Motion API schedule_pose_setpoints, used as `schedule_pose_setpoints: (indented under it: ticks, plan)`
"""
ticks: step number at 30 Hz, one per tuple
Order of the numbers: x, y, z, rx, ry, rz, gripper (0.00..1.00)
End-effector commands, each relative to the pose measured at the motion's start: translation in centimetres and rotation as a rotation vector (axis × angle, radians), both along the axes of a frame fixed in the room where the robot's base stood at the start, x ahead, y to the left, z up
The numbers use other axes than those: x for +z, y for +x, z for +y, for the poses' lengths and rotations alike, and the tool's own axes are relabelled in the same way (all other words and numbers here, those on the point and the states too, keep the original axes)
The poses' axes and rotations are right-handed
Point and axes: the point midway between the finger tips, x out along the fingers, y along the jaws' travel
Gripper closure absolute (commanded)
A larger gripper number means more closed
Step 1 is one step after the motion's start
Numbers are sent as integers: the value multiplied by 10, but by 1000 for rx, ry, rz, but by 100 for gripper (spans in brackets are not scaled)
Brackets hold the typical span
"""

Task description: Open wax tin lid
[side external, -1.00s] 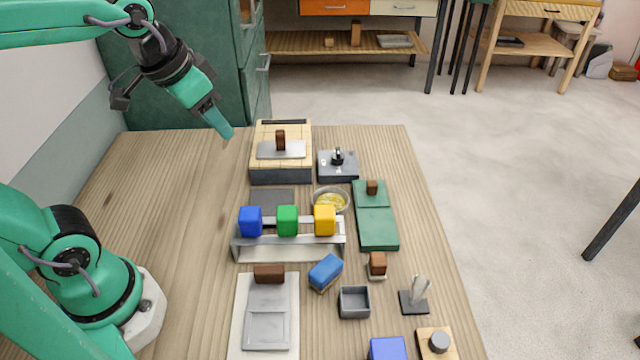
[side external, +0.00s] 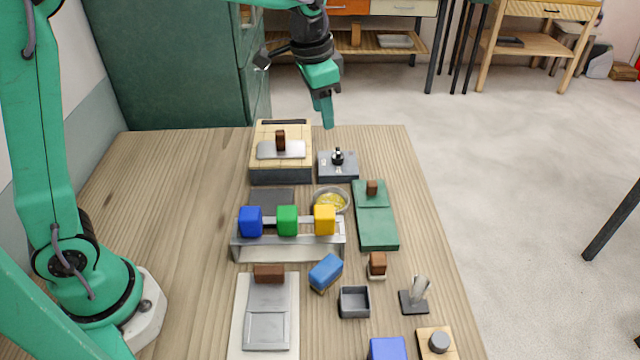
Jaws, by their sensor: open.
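No thing here is clearly marked as the wax tin. A flat green case (side external: 377,230) with a raised green plate and brown knob (side external: 372,187) at its far end lies at the table's right side and may be it. A grey recessed plate with a brown block (side external: 269,273) at its far end lies at the front. My gripper (side external: 327,121) is open and empty, pointing down above the far edge of the table. It is apart from everything, above and beyond a small dark box with a black knob (side external: 337,157). The gap between its fingers is hard to see.
A tiled box (side external: 267,137) with a metal plate and brown knob stands left of the dark box. A metal rack (side external: 270,247) holds blue, green and yellow blocks before a bowl of yellow stuff (side external: 331,197). Several small items crowd the front right. The table's left side is clear.

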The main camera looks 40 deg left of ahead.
Motion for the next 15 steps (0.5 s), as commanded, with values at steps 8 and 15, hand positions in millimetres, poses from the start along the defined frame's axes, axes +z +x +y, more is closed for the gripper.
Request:
schedule_pose_setpoints:
  ticks: [8, 15]
  plan:
    - [-42, 45, -27, -110, 23, 70, 56]
    - [-85, 76, -50, -202, 40, 124, 56]
